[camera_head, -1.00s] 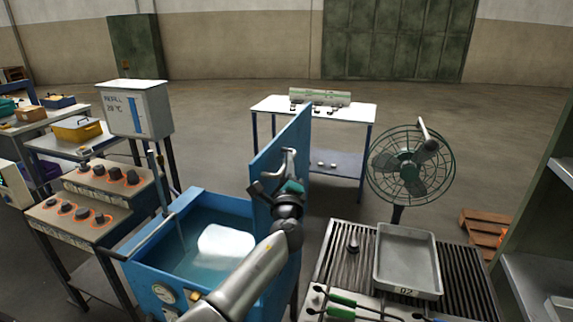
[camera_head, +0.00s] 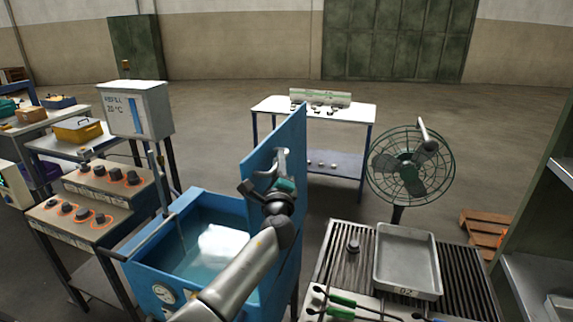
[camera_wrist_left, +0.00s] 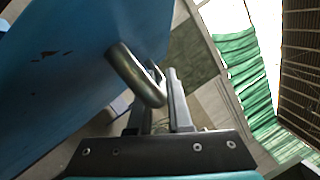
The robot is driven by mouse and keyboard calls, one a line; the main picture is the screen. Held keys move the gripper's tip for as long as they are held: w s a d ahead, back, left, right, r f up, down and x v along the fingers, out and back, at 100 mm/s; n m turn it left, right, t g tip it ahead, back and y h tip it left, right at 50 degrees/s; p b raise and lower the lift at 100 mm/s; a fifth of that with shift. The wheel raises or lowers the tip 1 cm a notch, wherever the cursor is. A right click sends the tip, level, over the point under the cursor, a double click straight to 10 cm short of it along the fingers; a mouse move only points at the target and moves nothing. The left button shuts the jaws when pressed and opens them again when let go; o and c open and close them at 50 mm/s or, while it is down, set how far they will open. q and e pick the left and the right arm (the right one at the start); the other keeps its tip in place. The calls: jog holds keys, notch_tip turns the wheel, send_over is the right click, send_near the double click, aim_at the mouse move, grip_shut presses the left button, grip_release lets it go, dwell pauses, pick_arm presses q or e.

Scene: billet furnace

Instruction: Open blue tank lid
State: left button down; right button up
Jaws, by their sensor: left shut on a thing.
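The blue tank (camera_head: 150,268) stands in the middle front with water and a pale bright patch inside. Its blue lid (camera_head: 292,135) stands upright, hinged open along the tank's right side. A metal handle (camera_head: 276,166) sits on the lid's face, and it also shows in the left wrist view (camera_wrist_left: 130,72). My left gripper (camera_head: 262,184) is at the handle and shut on it. In the left wrist view its fingers (camera_wrist_left: 160,105) are around the handle's end, beside the lid (camera_wrist_left: 70,60). My right gripper is not in view.
A grey tray (camera_head: 408,262) lies on a slatted bench at the right, next to green-handled tools (camera_head: 342,300). A fan (camera_head: 411,165) stands behind it. Knob panels (camera_head: 90,195) and a refill box (camera_head: 136,108) stand left. A white table (camera_head: 345,112) is behind the lid.

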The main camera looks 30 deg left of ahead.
pick_arm(q)
jog(key=s+a+f+n+g, duration=0.1)
jog(key=s+a+n, duration=0.2)
jog(key=a, duration=0.8)
jog(key=shift+a, duration=0.4)
jog(key=c, duration=0.8)
grip_release()
jog(key=shift+c, duration=0.2)
jog(key=shift+d, duration=0.1)
